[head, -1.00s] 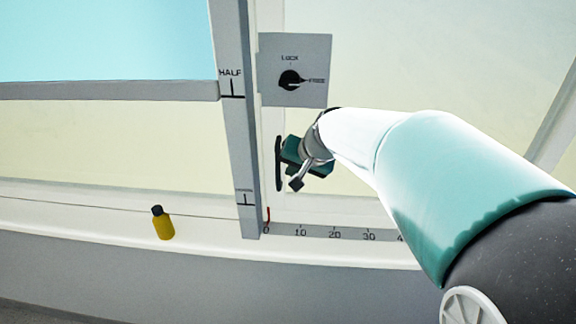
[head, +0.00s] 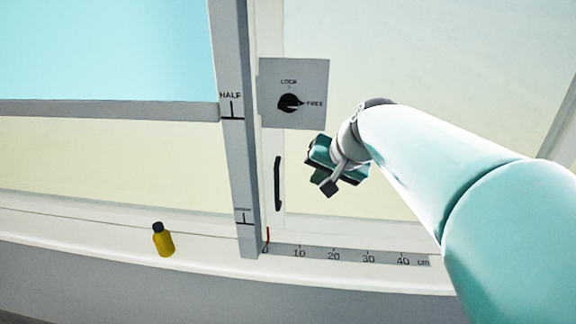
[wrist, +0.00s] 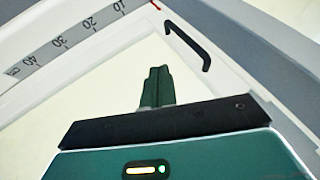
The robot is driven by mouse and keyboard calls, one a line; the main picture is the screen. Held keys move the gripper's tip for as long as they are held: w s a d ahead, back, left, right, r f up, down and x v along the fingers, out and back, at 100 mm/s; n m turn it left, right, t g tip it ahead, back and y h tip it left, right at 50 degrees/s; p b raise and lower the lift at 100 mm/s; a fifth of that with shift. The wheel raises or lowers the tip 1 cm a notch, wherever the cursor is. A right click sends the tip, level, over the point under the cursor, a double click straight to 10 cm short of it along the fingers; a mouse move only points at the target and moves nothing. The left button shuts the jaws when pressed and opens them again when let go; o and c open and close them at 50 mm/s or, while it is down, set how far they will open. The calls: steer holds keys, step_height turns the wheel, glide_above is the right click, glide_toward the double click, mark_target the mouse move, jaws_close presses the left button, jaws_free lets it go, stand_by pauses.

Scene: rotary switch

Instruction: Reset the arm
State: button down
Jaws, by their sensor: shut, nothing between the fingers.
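My gripper (head: 322,180) is in the middle of the head view, to the right of the black handle (head: 278,184) and apart from it. In the wrist view, the fingers of my gripper (wrist: 157,75) are together with nothing between them. The black handle also shows in the wrist view (wrist: 187,46), up and to the right of the fingers. The rotary switch (head: 289,103) sits on a grey plate (head: 310,68) above the gripper. Its black knob's pointer faces right, toward the FREE label.
A grey post (head: 236,160) with HALF marked on it stands left of the plate. A centimetre scale (head: 350,257) runs along the sill, with a red pointer (head: 267,236) near zero. A yellow bottle (head: 163,241) with a dark cap stands on the sill at left.

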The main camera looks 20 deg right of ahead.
steer(key=s+a+f+n+h, duration=0.1)
steer(key=s+a+f+n, duration=0.1)
steer(key=s, duration=0.7)
steer(key=s+a+f+n+g+h, duration=0.1)
steer(key=s+a+f+n, duration=0.2)
steer(key=s, duration=0.6)
step_height(320, 180, down, 3)
steer(key=shift+a+r+n, duration=0.15)
steer(key=shift+a+n, duration=0.15)
steer(key=shift+a, duration=0.7)
